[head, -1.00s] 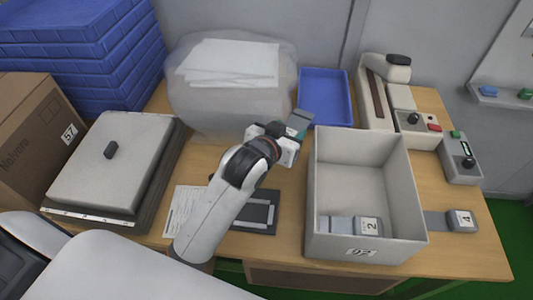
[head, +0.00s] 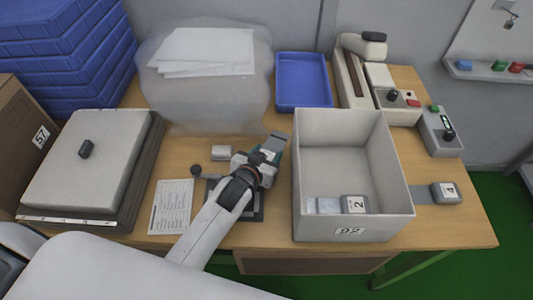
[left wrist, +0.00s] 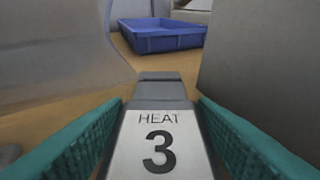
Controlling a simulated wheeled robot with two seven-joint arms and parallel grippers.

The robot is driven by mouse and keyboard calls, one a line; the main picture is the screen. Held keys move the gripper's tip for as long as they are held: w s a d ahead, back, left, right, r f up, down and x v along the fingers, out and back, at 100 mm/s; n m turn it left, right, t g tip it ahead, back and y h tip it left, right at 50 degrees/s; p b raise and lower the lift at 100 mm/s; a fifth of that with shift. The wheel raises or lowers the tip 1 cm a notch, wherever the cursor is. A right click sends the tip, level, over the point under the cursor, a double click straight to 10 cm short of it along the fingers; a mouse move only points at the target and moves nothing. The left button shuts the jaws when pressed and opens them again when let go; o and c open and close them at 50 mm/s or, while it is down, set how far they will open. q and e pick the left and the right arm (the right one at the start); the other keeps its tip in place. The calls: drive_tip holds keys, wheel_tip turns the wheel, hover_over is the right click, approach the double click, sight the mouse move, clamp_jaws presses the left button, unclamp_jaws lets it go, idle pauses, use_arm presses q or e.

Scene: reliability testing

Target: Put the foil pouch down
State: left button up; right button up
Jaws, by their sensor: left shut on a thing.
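The foil pouch is a grey, flat packet with a white label reading "HEAT 3" in the left wrist view (left wrist: 158,140). It also shows in the head view (head: 277,142), sticking out beyond my left gripper (head: 269,153). My left gripper is shut on the pouch, with its green finger pads on both sides of the label in the left wrist view. The pouch is just left of the grey open box marked 92 (head: 397,190). The head view does not show clearly whether its underside touches the table. My right gripper is not in view.
A blue tray (head: 304,107) lies behind, and a clear bag with papers (head: 165,110) is at the back left. Pouch 2 (head: 355,204) lies inside the box; pouch 4 (head: 445,192) lies right of it. A small grey block (head: 222,152) is left of my gripper.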

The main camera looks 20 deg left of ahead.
use_arm(q)
drive_tip(key=o, duration=0.9)
drive_tip(key=shift+o, duration=0.3)
